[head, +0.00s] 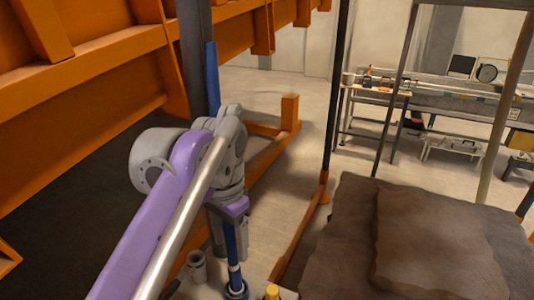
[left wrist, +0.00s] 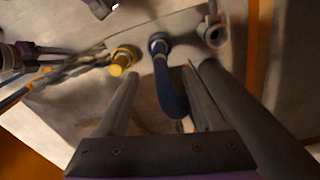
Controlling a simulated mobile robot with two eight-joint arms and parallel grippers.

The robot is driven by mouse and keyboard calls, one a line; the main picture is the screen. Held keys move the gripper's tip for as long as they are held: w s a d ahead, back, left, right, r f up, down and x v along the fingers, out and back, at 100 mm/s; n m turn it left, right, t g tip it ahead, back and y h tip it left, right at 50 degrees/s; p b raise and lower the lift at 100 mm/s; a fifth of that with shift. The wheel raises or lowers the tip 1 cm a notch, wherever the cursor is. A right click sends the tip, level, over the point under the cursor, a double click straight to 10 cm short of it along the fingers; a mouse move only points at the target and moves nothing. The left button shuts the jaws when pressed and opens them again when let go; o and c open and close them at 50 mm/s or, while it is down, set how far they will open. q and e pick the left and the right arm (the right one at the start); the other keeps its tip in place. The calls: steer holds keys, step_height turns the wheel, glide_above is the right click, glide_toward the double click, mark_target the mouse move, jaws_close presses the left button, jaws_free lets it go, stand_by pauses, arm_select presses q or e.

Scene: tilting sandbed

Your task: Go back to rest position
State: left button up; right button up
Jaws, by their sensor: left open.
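My left arm comes in from the lower left of the head view, purple and grey. Its gripper (head: 231,243) points down over a pale surface (head: 258,277). In the left wrist view the gripper (left wrist: 162,72) is open, with its dark fingers apart. A blue curved hose or handle (left wrist: 170,92) shows between the fingers; I cannot tell whether they touch it. It also shows in the head view (head: 232,258). My right gripper is in neither view.
A yellow knob (left wrist: 122,62) and a grey cup-like fitting (head: 197,265) are close to the gripper. A large orange frame (head: 80,85) fills the left. A brown sand-like block (head: 345,225) lies at right. Dark posts (head: 335,100) and a cluttered bench (head: 430,90) stand behind.

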arm_select(q)
steer(key=s+a+f+n+t+p, duration=0.2)
steer(key=s+a+f+n+p, duration=0.1)
steer(key=s+f, duration=0.4)
steer(key=s+a+f+n+t+p, duration=0.3)
steer(key=s+f+p, duration=0.2)
steer(key=f, duration=0.5)
steer(key=shift+s+a, duration=0.3)
steer(key=shift+s, duration=0.75)
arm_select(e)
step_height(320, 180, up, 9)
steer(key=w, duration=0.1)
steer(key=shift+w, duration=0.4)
arm_select(q)
steer(key=shift+f, duration=0.1)
steer(key=shift+c, duration=0.3)
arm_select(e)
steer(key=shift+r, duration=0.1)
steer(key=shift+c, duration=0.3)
